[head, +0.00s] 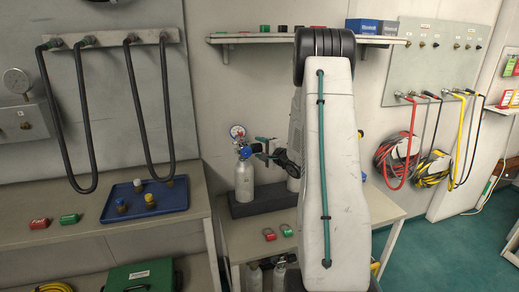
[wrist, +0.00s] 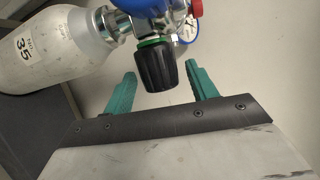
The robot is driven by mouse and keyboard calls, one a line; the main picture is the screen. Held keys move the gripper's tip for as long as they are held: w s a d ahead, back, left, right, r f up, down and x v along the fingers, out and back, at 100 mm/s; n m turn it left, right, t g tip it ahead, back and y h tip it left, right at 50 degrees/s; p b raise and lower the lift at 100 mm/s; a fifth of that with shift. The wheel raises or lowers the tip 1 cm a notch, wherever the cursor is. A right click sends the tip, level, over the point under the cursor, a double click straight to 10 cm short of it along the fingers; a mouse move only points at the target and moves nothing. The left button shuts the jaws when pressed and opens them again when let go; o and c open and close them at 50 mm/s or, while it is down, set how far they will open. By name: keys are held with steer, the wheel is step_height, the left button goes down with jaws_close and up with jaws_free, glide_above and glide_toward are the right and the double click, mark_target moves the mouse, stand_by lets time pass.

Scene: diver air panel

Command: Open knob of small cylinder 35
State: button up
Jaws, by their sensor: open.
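The small cylinder 35 (wrist: 62,45) is pale grey and carries a label reading 35. It lies across the upper left of the wrist view, and in the head view the cylinder (head: 244,180) stands upright on a dark block. Its knob (wrist: 157,66) is black and ribbed with a green ring at its base. My gripper (wrist: 161,85) is open. Its two green fingers lie on either side of the knob, with gaps showing on both sides; I see no contact. In the head view my gripper (head: 263,148) is beside the cylinder's valve, and the knob is not clear there.
A round gauge (head: 237,131) and blue valve fitting (wrist: 182,14) sit by the knob. A blue tray (head: 145,202) is on the left bench. My arm hides the bench's right part.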

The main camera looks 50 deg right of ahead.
steer(key=shift+w, duration=0.3)
steer(key=c, duration=1)
steer(key=shift+t, duration=0.3)
steer(key=n+t, duration=0.1)
steer(key=t, duration=0.2)
steer(key=shift+f+n, duration=0.15)
steer(key=shift+n, duration=0.15)
steer(key=n+t+y, duration=0.1)
steer(key=n+t, duration=0.2)
steer(key=t, duration=0.2)
steer(key=shift+n+y, duration=0.4)
